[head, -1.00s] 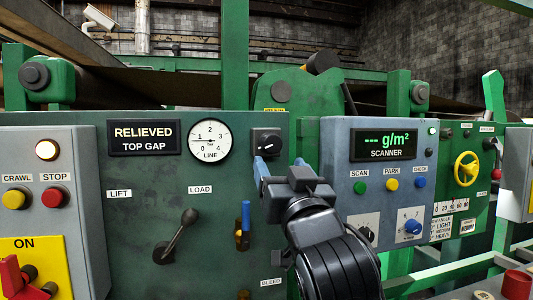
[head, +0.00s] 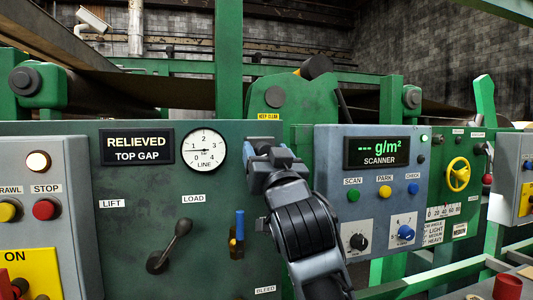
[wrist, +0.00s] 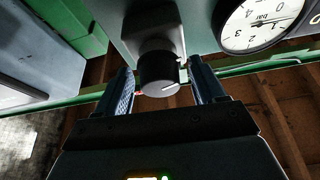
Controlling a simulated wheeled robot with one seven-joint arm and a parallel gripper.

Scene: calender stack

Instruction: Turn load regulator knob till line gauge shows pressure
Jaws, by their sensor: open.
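The load regulator knob (wrist: 158,73), a dark round knob with a white mark on a grey housing, shows in the wrist view. My gripper (wrist: 164,86) is open, with one finger on each side of the knob; I cannot tell whether either touches it. In the head view my gripper (head: 263,158) covers the knob, beside the line gauge. The round white line gauge (head: 206,150) has its needle pointing left, between 0 and 1. The gauge also shows, partly cut off, in the wrist view (wrist: 258,22).
A display (head: 136,146) left of the gauge reads RELIEVED TOP GAP. The scanner panel (head: 346,200) stands close on the right of my arm.

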